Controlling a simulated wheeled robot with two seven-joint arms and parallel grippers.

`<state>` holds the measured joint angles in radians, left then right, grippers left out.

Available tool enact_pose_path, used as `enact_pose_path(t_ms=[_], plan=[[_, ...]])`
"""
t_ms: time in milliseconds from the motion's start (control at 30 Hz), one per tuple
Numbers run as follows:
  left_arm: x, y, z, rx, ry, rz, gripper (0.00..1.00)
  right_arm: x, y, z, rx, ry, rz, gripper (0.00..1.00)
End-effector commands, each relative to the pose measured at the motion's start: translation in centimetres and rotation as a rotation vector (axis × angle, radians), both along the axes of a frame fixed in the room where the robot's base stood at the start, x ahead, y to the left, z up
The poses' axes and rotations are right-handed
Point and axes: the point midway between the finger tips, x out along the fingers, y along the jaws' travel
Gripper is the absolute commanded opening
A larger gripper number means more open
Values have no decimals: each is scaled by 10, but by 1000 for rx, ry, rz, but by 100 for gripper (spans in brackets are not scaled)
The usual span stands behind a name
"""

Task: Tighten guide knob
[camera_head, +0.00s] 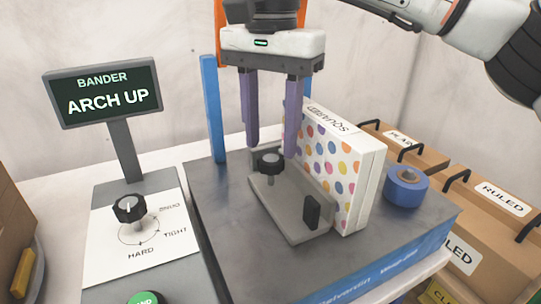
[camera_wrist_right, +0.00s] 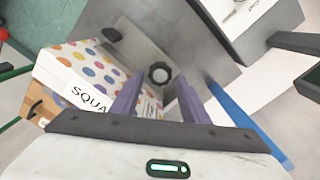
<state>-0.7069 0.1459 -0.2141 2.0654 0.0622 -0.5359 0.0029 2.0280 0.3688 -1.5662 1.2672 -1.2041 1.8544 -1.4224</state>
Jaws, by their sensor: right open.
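The black guide knob (camera_head: 269,162) stands on a short stem on the grey guide plate (camera_head: 285,212) of the dark machine bed. In the right wrist view the knob (camera_wrist_right: 158,73) shows just beyond the gap between the fingertips. My right gripper (camera_head: 271,149) points down with its two purple fingers apart and empty. Its fingertips are close above the knob, one to each side in the picture; I see no contact. A white block with coloured dots (camera_head: 345,165) stands upright against the guide plate. My left gripper is not in view.
A panel at the left carries another black knob (camera_head: 129,208) and a screen (camera_head: 104,96) reading "BANDER ARCH UP". A blue tape roll (camera_head: 406,186) sits right of the dotted block. A blue post (camera_head: 212,110) stands behind. Brown boxes (camera_head: 490,215) line the right side.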

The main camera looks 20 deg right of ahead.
Motion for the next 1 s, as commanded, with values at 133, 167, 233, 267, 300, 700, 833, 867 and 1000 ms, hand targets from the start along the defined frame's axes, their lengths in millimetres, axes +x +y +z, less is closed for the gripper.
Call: enact_pose_path(t_ms=[133,167,233,267,300,700,833,867,1000], plan=[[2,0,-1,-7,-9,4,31,0,0,-21,1,-1,-1,41],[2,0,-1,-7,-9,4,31,0,0,-24,1,-1,-1,41],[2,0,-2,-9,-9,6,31,0,0,-28,1,-1,-1,41],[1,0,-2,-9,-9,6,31,0,0,-29,1,-1,-1,41],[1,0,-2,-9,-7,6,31,0,0,-30,1,-1,-1,41],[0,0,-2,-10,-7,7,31,0,0,-30,1,-1,-1,18],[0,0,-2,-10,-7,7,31,0,0,-30,1,-1,-1,11],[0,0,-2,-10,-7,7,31,0,0,-30,1,-1,-3,11],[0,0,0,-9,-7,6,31,0,0,-30,1,0,-21,11]])
